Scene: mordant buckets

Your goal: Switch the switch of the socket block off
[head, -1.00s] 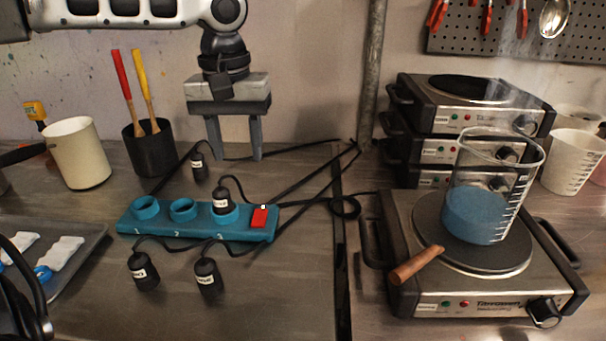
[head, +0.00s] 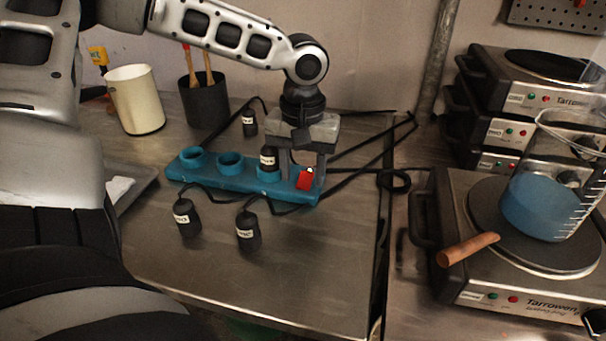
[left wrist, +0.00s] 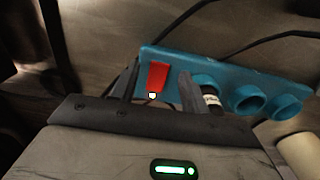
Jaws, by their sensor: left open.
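The teal socket block (head: 222,187) lies on the metal table, with round sockets in a row and a red switch (head: 306,180) at its right end. A black plug (head: 268,160) stands in the socket nearest the switch. My left gripper (head: 302,172) is open, pointing down over the block's right end. In the left wrist view the red switch (left wrist: 158,76) shows between the two fingers of the gripper (left wrist: 160,90), and the block (left wrist: 228,72) runs off to the right. The fingers partly hide the block; I cannot tell whether they touch it. My right gripper is not in view.
Loose black plugs (head: 247,229) and cables lie around the block. A hotplate (head: 470,260) with a beaker of blue liquid (head: 545,205) stands at the right. A white cup (head: 135,100) and a black tool holder (head: 205,103) stand behind at left. The table front is clear.

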